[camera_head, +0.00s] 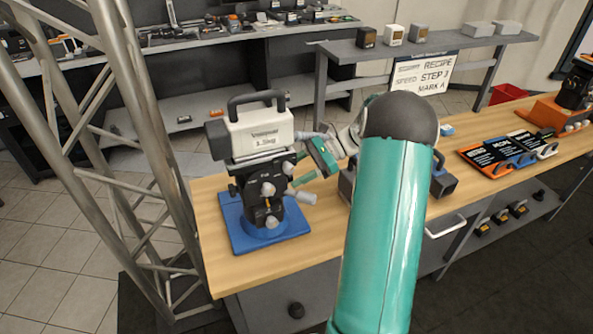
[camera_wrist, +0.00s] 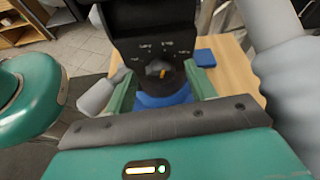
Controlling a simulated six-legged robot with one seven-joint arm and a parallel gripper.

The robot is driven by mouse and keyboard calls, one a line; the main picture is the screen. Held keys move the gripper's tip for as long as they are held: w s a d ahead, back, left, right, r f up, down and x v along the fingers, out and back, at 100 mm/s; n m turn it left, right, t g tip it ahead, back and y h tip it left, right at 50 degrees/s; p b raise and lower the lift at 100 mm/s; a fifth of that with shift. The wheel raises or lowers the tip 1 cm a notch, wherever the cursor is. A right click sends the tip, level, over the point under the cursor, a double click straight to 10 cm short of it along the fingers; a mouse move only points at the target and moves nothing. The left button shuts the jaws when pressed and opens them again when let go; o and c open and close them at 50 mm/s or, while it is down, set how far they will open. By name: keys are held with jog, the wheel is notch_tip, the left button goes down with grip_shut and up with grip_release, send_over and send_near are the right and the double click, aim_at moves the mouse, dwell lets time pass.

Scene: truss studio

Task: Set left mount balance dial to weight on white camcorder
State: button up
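A white camcorder (camera_head: 262,132) with a dark handle sits on the black left mount (camera_head: 262,175), which stands on a blue base (camera_head: 236,236). The camcorder's label seems to read 1.5kg. In the wrist view, a dark balance dial (camera_wrist: 160,72) with an orange pointer faces me, with small scale markings around it, too small to read. My gripper (camera_wrist: 160,85) is in front of the dial, its teal fingers apart on either side. I cannot tell whether they touch it.
Grey handles (camera_head: 302,197) stick out from the mount's right side. A metal truss (camera_head: 150,150) stands close on the left. Dark equipment (camera_head: 443,183) is right of my arm, with labelled plates (camera_head: 495,152) farther along the wooden table. A recipe sign (camera_head: 425,73) stands behind.

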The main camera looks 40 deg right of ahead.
jog(key=v, duration=1.4)
jog(key=shift+a, duration=0.1)
jog(key=w+a+f+n+t, duration=0.1)
jog(key=a+f+n, duration=0.1)
jog(key=a, duration=0.4)
jog(key=w+a+f+n+t, duration=0.2)
jog(key=a+f+n, duration=0.1)
jog(key=a, duration=0.3)
jog(key=shift+w+a+f, duration=0.2)
jog(key=shift+a+f, duration=0.1)
jog(key=shift+f, duration=0.05)
